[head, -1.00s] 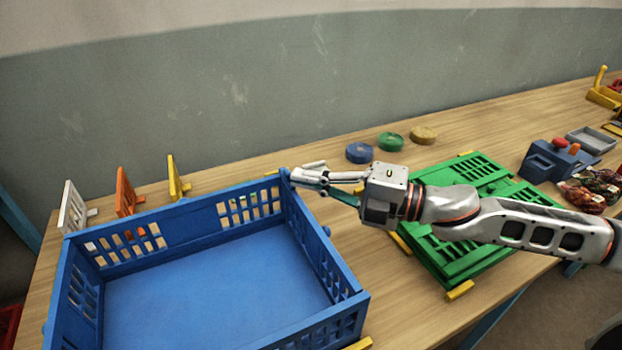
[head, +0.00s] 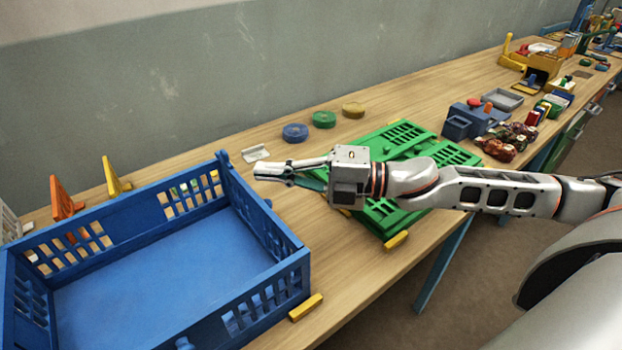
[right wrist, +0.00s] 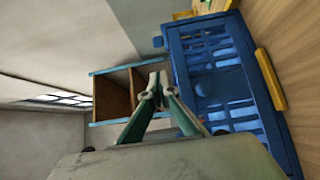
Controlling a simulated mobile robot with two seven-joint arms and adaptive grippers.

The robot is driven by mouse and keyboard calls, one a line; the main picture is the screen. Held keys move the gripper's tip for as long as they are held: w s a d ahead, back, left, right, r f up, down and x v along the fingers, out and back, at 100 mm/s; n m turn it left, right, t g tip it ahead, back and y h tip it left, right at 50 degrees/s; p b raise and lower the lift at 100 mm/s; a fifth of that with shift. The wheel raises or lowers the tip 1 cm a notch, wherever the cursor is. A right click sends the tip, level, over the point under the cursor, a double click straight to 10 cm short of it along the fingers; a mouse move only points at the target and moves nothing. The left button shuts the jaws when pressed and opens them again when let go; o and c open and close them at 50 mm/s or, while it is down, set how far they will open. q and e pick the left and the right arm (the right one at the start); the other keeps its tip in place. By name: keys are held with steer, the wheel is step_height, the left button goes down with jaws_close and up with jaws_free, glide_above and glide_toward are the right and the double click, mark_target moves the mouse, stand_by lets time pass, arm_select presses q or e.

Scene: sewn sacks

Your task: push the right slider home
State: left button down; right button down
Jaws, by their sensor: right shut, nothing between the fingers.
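A blue crate (head: 290,272) with slotted walls stands at the left of the bench in the head view. It also shows in the right wrist view (right wrist: 182,62). A small blue knob (head: 267,203) sticks out of its right wall; I cannot tell for sure whether this is the right slider or how far in it sits. My right gripper (head: 258,171) is shut and empty, just right of the crate's back right corner and apart from it. Its fingertips (right wrist: 158,82) meet in the wrist view, beside the crate. My left gripper is not in view.
A green slatted panel (head: 392,215) lies under my right forearm. A small white piece (head: 255,153) lies behind the gripper. Blue, green and yellow discs (head: 323,119) lie further back. A yellow block (head: 306,307) sits by the crate's front right corner.

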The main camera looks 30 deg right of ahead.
steer(key=b+v, duration=0.2)
steer(key=v, duration=0.4)
steer(key=shift+d+f, duration=0.15)
steer(key=shift+d, duration=0.25)
stand_by(0.5)
